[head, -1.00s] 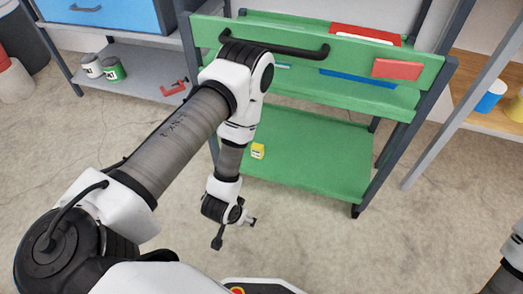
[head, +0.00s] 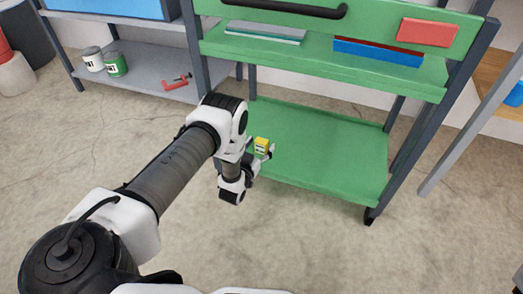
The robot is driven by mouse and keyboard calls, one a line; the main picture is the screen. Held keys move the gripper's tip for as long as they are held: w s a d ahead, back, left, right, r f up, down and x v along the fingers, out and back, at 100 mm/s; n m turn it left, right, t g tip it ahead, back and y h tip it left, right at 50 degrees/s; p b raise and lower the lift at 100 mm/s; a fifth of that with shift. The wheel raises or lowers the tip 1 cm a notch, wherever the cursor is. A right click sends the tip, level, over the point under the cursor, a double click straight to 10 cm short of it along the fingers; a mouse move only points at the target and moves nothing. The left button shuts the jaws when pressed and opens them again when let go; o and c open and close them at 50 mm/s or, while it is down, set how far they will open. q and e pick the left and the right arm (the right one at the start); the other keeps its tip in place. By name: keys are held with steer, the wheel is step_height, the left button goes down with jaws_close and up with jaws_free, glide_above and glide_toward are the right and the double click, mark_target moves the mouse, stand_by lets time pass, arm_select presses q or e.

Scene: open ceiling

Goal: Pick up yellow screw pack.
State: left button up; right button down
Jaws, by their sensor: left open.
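The yellow screw pack (head: 262,144) is a small yellow box with a pale label. It stands upright on the green lower shelf (head: 330,155) of the cart, near the shelf's left front edge. My left gripper (head: 260,149) is open at the pack, with a fingertip showing on either side of it. I cannot tell whether the fingers touch it. The pack's lower part is partly hidden by the gripper. My right gripper is out of view.
The green upper tray (head: 300,52) with its black handle (head: 290,12) overhangs the lower shelf. A cart post stands behind my left arm. A grey shelf (head: 150,82) at left holds paint cans (head: 115,63) and a red clamp (head: 177,81). The lower shelf's right side is clear.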

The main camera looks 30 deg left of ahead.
arm_select(q)
steer(key=c, duration=1.3)
